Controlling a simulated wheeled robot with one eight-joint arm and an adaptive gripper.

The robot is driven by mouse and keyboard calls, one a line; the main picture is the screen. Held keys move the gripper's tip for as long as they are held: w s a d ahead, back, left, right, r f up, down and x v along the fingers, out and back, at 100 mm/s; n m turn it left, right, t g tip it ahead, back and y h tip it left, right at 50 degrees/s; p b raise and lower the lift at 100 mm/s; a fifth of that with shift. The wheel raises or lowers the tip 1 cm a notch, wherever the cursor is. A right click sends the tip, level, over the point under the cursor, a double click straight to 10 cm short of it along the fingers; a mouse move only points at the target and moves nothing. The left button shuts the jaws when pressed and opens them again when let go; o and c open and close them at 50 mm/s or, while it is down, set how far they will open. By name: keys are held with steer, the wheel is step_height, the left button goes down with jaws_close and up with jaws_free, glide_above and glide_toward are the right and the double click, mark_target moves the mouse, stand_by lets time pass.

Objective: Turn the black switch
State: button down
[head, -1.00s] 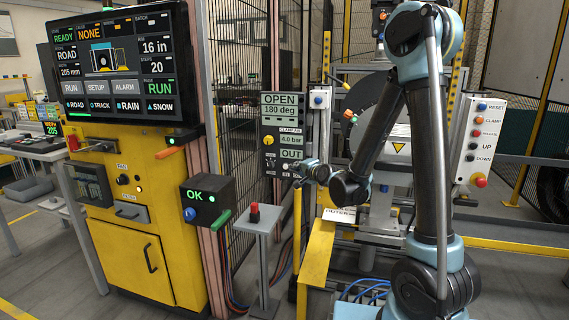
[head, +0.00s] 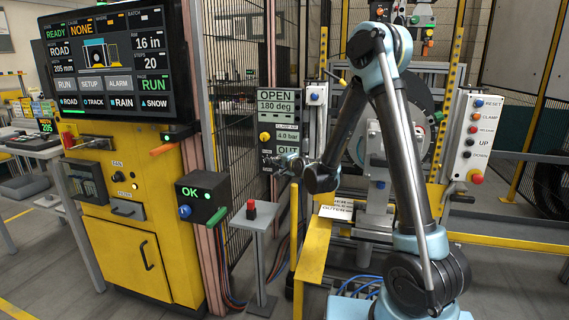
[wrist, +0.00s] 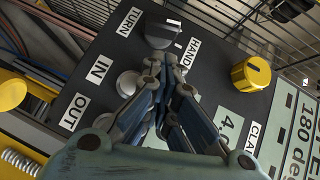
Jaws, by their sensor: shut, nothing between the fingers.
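The black switch (wrist: 163,32) sits on a dark panel between the labels TURN and HAND in the wrist view. In the head view my gripper (head: 281,160) is at the lower part of the panel (head: 279,107), and the switch is too small to make out there.
A yellow knob (wrist: 250,73) and a silver button (wrist: 128,83) flank my fingers on the panel. A wire mesh fence (head: 240,60) stands beside it. A red button on a pedestal (head: 251,211) and a yellow post (head: 294,238) stand below.

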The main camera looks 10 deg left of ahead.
mark_target(266, 162)
steer(key=shift+w+a+f, duration=0.1)
steer(key=shift+a+f, duration=0.1)
steer(key=shift+a, duration=0.4)
steer(key=shift+a+f, duration=0.15)
steer(key=shift+a, duration=0.4)
steer(key=shift+w+d+r, duration=0.1)
steer(key=shift+w+d, duration=0.05)
